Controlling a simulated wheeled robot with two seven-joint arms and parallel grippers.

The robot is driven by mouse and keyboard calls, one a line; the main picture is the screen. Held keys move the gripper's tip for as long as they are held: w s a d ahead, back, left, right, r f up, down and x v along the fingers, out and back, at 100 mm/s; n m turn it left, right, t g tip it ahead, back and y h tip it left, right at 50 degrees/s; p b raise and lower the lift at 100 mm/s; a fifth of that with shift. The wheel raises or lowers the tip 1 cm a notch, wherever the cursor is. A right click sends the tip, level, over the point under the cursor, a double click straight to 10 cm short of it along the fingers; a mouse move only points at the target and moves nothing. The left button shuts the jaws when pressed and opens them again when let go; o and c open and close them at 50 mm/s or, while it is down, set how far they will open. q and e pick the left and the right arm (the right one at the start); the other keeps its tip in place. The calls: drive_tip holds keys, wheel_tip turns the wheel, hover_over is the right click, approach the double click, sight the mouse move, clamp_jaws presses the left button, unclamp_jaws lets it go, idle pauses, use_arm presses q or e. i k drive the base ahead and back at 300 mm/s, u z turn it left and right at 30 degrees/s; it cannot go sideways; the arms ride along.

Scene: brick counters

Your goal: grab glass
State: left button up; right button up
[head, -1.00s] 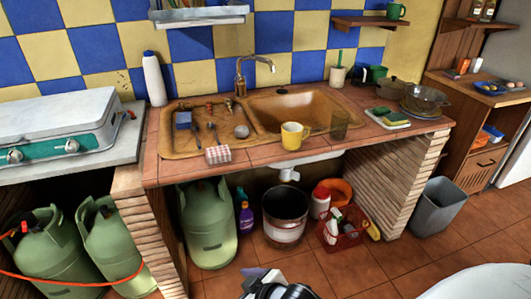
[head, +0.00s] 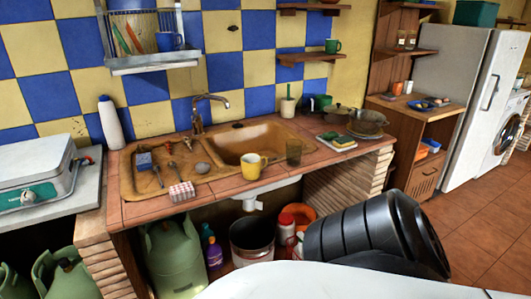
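A dark, see-through glass (head: 293,151) stands upright near the front edge of the tiled counter, right of the yellow mug (head: 254,166) and in front of the sink basin (head: 262,141). A small gap separates the glass from the mug. Neither of my grippers shows in the head view. A large black arm link of mine fills the lower right, below and right of the glass, and hides part of the space under the counter. Nothing touches the glass.
A sponge box (head: 182,191) lies left of the mug. Green-topped sponges (head: 338,140) and a glass pot (head: 367,122) are to the right. A faucet (head: 205,112) rises behind. Gas cylinders (head: 172,262) and a bucket (head: 252,242) stand under the counter.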

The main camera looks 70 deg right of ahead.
sight(294, 147)
drive_tip(key=z, duration=0.05)
drive_tip(key=i, duration=1.95)
drive_tip(key=z, duration=3.6)
